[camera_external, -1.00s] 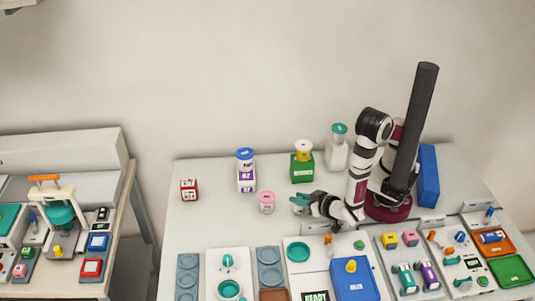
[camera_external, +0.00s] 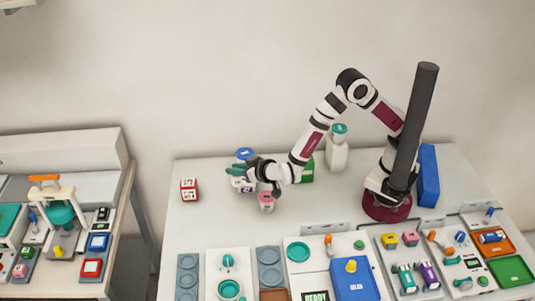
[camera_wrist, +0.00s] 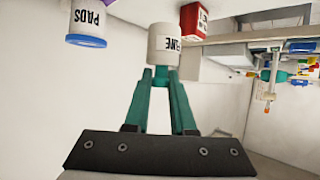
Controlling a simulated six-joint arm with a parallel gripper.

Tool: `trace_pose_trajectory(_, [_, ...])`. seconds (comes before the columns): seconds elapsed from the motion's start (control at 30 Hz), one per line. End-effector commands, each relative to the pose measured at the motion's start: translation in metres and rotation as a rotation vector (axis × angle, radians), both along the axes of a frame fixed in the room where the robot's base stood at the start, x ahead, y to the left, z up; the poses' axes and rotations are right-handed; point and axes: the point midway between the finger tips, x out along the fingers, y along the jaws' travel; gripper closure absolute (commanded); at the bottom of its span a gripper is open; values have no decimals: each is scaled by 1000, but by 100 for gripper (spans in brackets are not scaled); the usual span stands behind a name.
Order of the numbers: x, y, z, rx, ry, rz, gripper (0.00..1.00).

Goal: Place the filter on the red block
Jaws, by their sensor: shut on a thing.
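My gripper (camera_external: 234,170) is shut on a pale grey cylindrical filter (camera_wrist: 163,44) with dark lettering that seems to read FINE. In the wrist view, the teal fingertips (camera_wrist: 162,74) hold it at its near end. In the external view the filter is hard to make out against the jar behind. The red block (camera_external: 189,189), with white labelled faces, stands on the table to the left of my gripper. In the wrist view the red block (camera_wrist: 193,21) shows just right of and beyond the filter, apart from it.
A blue-lidded jar (camera_external: 245,153) is beside my gripper and partly hidden by it; it also shows in the wrist view (camera_wrist: 90,24). A green block (camera_external: 307,169) is partly behind my arm. The table around the red block is clear.

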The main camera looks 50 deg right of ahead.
Motion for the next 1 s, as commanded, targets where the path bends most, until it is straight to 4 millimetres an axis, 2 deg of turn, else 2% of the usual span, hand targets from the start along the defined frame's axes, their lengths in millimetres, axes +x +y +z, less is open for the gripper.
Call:
trace_pose_trajectory(0.03, [30,-2,10,7,-4,15,100])
trace_pose_trajectory(0.1, [71,-6,26,6,-4,61,100])
trace_pose_trajectory(0.2, [119,-18,47,4,-6,116,100])
trace_pose_trajectory(0.33, [157,-36,65,0,-4,162,100])
trace_pose_trajectory(0.47, [171,-39,69,-1,0,182,100])
trace_pose_trajectory(0.8, [164,55,12,-1,1,187,100])
trace_pose_trajectory(0.93, [163,71,1,0,1,184,100])
trace_pose_trajectory(1.0, [163,72,-13,-4,3,184,100])
